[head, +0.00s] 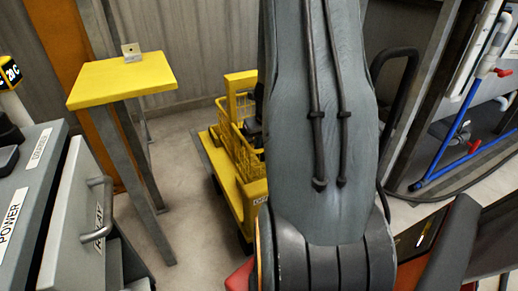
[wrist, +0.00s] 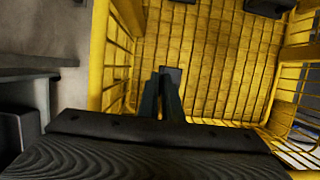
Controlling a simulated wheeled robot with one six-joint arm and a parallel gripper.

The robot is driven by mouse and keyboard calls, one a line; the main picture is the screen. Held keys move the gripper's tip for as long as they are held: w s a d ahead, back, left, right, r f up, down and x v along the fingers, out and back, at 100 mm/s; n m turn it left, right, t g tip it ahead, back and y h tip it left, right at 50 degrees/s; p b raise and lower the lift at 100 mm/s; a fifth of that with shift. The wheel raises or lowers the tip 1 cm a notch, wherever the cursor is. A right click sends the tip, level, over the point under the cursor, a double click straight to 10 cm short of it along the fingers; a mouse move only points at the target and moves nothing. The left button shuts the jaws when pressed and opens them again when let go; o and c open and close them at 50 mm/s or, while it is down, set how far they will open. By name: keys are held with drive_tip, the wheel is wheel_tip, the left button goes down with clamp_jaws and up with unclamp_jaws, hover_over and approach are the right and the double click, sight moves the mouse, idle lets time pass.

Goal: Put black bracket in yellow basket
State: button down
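The yellow basket (wrist: 208,62) fills most of the wrist view, seen from above into its grid floor and walls. In the head view the basket (head: 222,122) stands on a yellow cart, partly hidden behind my arm. My gripper (wrist: 165,90) points down into the basket, its two dark fingers close together. A small dark piece (wrist: 172,74) shows at the fingertips and may be the black bracket. I cannot tell whether it is held or lies on the basket floor beyond. In the head view my gripper is mostly hidden by my arm.
Another dark piece (wrist: 268,7) shows at the far end of the basket. A yellow-topped stand (head: 125,78) with a small metal part (head: 131,55) on it is left of the cart. Grey cabinets (head: 78,220) stand at the near left. A blue-framed rack (head: 450,150) is at right.

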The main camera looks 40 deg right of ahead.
drive_tip(key=shift+f+b, duration=0.3)
drive_tip(key=shift+f, duration=0.05)
drive_tip(key=shift+f, duration=0.2)
drive_tip(key=c, duration=1.9)
unclamp_jaws()
drive_tip(key=shift+c, duration=0.2)
drive_tip(key=shift+r, duration=0.1)
